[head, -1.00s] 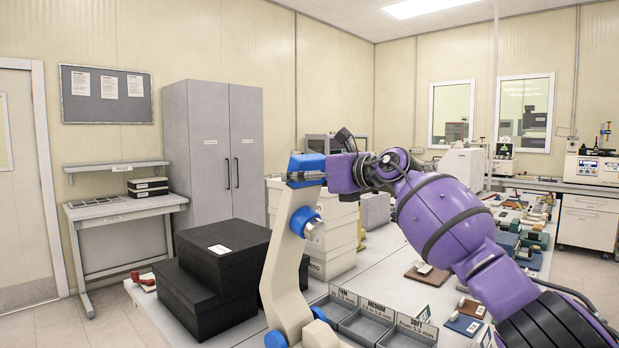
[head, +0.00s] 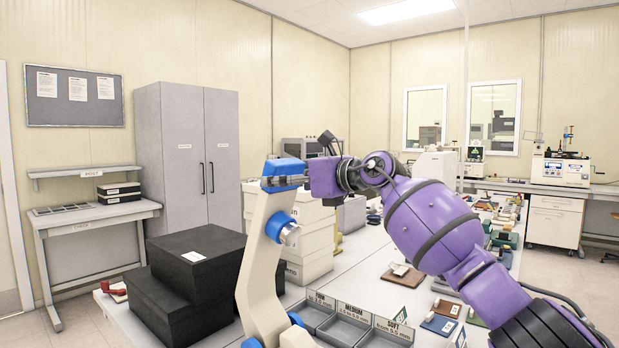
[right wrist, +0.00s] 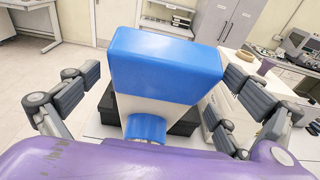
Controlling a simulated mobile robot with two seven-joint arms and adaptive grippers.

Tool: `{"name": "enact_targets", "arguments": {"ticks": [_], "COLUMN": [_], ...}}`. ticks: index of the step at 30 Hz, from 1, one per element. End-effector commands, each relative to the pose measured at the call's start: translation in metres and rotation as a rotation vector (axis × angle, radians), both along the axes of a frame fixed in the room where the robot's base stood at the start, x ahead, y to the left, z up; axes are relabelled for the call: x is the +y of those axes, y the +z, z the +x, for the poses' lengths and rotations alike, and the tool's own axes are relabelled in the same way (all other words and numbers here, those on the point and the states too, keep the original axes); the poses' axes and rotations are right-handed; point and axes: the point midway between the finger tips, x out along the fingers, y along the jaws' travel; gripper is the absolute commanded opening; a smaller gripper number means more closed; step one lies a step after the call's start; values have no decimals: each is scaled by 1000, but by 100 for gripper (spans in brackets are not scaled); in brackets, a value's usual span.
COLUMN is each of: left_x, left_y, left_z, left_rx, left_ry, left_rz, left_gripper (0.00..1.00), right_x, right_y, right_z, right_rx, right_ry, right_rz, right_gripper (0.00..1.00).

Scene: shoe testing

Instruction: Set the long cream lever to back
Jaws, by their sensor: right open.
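A tall cream upright (head: 258,248) with a blue cap stands on the near side of the table in the head view and leans slightly right. It appears to be the long cream lever, though its pivot is not clear. My right gripper (head: 287,176) is at the blue cap, at the end of the purple arm. In the right wrist view, the blue cap (right wrist: 165,62) sits between the spread dark fingers of my right gripper (right wrist: 158,82), with gaps on both sides. A blue knob (head: 279,226) sticks out of the upright's side. My left gripper is not seen.
Black boxes (head: 180,282) stand just left of the upright. Stacked white bins (head: 312,235) stand behind it. Grey labelled trays (head: 347,330) lie to its right. Small sample pieces (head: 402,275) lie farther along the white table.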

Motion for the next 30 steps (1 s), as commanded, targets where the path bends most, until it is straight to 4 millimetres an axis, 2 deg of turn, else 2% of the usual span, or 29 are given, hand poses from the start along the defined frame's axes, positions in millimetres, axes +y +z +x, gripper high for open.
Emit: {"name": "enact_targets", "arguments": {"ticks": [1,6,12,18,30], "left_x": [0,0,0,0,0], "left_y": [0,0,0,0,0], "left_z": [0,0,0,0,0], "left_rx": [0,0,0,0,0], "left_ry": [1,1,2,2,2], "left_rz": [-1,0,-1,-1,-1], "left_gripper": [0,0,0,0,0], "right_x": [-12,-41,-66,-75,-75], "right_y": [1,6,10,12,12], "right_z": [-5,-28,-47,-54,-54], "right_rx": [-4,-3,-2,-1,-1], "right_ry": [-3,-2,-1,0,0], "right_rz": [-2,-3,1,2,2], "right_gripper": [100,100,100,100,100]}}
